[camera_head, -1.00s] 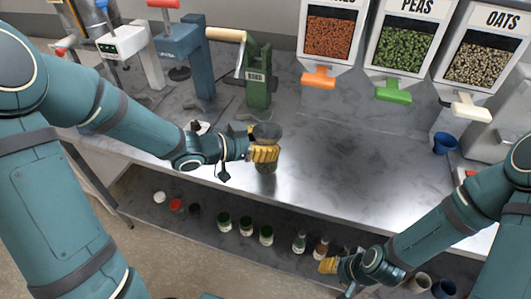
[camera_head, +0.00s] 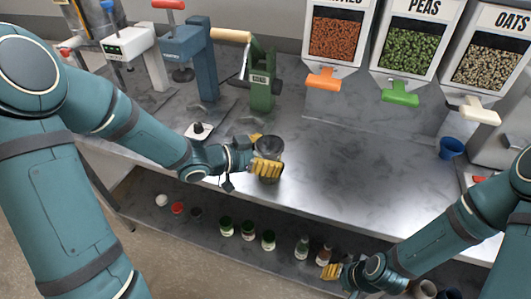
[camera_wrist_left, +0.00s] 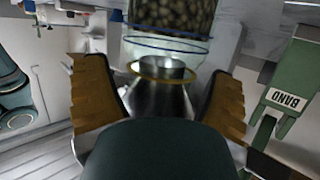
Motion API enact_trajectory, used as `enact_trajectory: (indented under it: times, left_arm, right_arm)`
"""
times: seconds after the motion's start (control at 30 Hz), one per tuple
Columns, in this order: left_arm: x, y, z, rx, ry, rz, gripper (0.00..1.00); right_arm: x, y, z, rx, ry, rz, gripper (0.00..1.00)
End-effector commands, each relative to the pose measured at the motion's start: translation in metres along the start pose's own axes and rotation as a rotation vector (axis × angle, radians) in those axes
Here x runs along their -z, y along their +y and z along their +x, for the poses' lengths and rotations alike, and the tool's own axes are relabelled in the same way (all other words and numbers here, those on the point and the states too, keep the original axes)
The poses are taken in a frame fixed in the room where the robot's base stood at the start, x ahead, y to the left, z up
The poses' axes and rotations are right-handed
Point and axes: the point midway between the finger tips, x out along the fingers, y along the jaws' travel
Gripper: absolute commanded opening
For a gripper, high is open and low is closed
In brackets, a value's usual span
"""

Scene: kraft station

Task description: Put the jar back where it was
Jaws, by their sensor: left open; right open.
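A clear glass jar with a dark top (camera_head: 270,146) is upright at the front edge of the steel counter (camera_head: 330,175). My left gripper (camera_head: 262,154) has its yellow fingers around the jar, one behind it and one in front. In the left wrist view its fingers (camera_wrist_left: 160,95) are spread wide. There a glass vessel with greenish-brown contents (camera_wrist_left: 172,18) and blue and gold rings shows between and beyond them. I cannot tell whether a finger touches the jar. My right gripper (camera_head: 332,271) is low at the right, by the lower shelf, open and empty.
Lidded jars (camera_head: 247,231) stand in a row on the lower shelf (camera_head: 150,215). A green hand-cranked machine (camera_head: 262,88) stands behind the jar. Dispensers (camera_head: 408,45) line the back right, with a blue cup (camera_head: 451,147) below. The counter right of the jar is clear.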

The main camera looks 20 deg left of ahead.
Motion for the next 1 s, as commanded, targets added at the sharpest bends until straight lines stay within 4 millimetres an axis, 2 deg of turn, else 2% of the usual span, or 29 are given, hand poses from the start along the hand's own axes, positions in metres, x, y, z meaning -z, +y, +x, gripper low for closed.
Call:
enact_trajectory:
  times: [0.17,0.5,0.7,1.0]
  left_arm:
    - [0.004,-0.001,-0.012,0.004,0.000,-0.001,0.84]
    - [0.005,-0.001,-0.080,0.006,-0.001,-0.001,0.84]
    - [0.004,-0.001,-0.110,0.004,-0.001,0.000,0.84]
    - [0.003,0.000,-0.121,0.000,0.000,0.000,0.84]
  right_arm:
    - [0.000,-0.002,-0.005,0.000,-0.002,0.000,0.47]
    - [-0.002,-0.009,-0.024,0.000,-0.010,0.002,0.47]
    - [0.000,-0.011,-0.030,0.000,-0.006,0.003,0.47]
    - [0.001,-0.012,-0.031,0.000,-0.003,0.004,0.47]
